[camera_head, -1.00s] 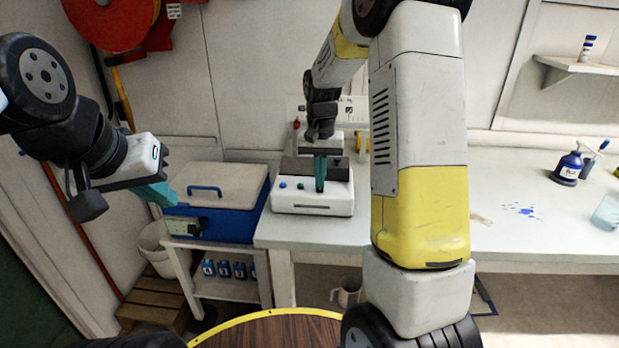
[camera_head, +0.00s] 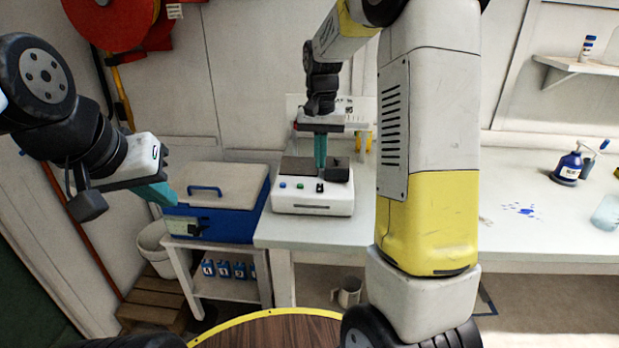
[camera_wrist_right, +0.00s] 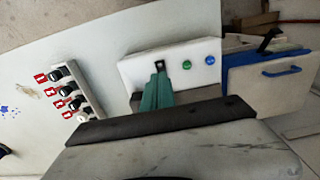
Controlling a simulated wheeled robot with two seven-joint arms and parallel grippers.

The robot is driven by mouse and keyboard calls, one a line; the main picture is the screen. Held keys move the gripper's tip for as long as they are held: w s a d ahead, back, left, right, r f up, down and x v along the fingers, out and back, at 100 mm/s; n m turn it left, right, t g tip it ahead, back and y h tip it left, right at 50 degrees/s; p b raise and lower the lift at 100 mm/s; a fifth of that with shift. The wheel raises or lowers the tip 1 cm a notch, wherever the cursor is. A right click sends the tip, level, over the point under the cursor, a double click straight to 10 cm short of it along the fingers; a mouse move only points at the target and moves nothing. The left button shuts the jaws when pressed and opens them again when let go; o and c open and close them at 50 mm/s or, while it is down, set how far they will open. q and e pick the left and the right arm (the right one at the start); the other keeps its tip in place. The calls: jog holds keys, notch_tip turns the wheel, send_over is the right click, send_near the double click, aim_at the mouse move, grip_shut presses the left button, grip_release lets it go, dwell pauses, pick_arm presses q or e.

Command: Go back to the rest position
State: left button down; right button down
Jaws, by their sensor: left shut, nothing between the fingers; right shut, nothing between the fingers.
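My left gripper (camera_head: 164,193) has teal fingers and is at the left in the head view, in the air beside the blue cooler. It is shut and empty. My right gripper (camera_head: 320,163) has teal fingers pointing down and is over the white reactor box (camera_head: 312,208) on the bench. It is shut and empty, and its fingers also show in the right wrist view (camera_wrist_right: 158,92). The box has a dark top, a blue and a green button and a black switch on its front. Whether the fingertips touch the box cannot be told.
A blue cooler (camera_head: 228,226) with a pale lid stands left of the bench (camera_head: 520,240). A blue bottle (camera_head: 568,166) and a clear beaker (camera_head: 606,212) stand at the right. In the right wrist view, a rack (camera_wrist_right: 84,85) holds several red-tagged items.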

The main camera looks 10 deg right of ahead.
jog(key=s+a+r+n+t+y, duration=0.1)
jog(key=s+r+n+t, duration=0.1)
jog(key=s, duration=1)
jog(key=s+a+r+n+t+y, duration=0.1)
jog(key=s+r+t, duration=0.3)
jog(key=s+r, duration=0.3)
jog(key=s, duration=0.5)
jog(key=shift+s+r+n, duration=0.15)
jog(key=shift+r+n, duration=0.05)
jog(key=shift+n, duration=0.2)
